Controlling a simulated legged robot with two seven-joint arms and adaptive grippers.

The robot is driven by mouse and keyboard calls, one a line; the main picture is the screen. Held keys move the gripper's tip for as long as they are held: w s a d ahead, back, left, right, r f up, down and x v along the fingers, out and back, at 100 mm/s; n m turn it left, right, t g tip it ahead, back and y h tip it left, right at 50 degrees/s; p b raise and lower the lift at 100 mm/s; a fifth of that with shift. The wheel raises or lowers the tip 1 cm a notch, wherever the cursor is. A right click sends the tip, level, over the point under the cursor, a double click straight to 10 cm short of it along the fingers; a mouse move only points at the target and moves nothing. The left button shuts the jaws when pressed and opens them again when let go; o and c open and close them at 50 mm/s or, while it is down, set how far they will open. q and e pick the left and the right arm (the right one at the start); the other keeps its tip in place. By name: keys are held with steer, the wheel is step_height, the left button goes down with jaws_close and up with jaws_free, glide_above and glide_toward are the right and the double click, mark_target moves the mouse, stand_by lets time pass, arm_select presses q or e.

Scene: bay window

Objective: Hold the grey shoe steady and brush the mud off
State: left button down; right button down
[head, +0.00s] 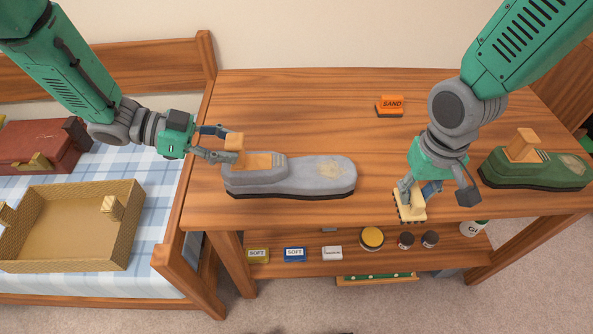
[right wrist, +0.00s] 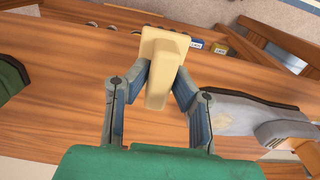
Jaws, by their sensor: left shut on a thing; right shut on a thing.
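The grey shoe (head: 300,182) lies on the table with its toe to the right. A tan mud patch (head: 331,170) shows on its toe, and the shoe also shows in the right wrist view (right wrist: 228,113). My left gripper (head: 232,146) is shut on the tan upright block (head: 235,142) at the shoe's heel end. My right gripper (head: 411,193) is shut on a cream brush (head: 409,207) with dark bristles, near the table's front edge. In the right wrist view the brush (right wrist: 163,70) sits between the fingers, apart from the shoe.
A green shoe (head: 540,172) with a tan patch stands at the right. An orange SAND block (head: 389,106) lies at the back. The shelf below holds small boxes, including a blue one (head: 294,254), and jars (head: 372,238). A wicker tray (head: 70,268) lies on the bed at left.

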steer(key=shift+d, duration=0.1)
steer(key=shift+d+f, duration=0.1)
steer(key=shift+d, duration=0.25)
steer(key=w+a+r, duration=0.3)
steer(key=w+a, duration=0.2)
steer(key=a, duration=0.4)
steer(key=w+a+r, duration=0.4)
steer(key=w+a, duration=0.2)
steer(key=a, duration=0.2)
steer(key=shift+f, duration=2.9)
steer(key=shift+f, duration=0.9)
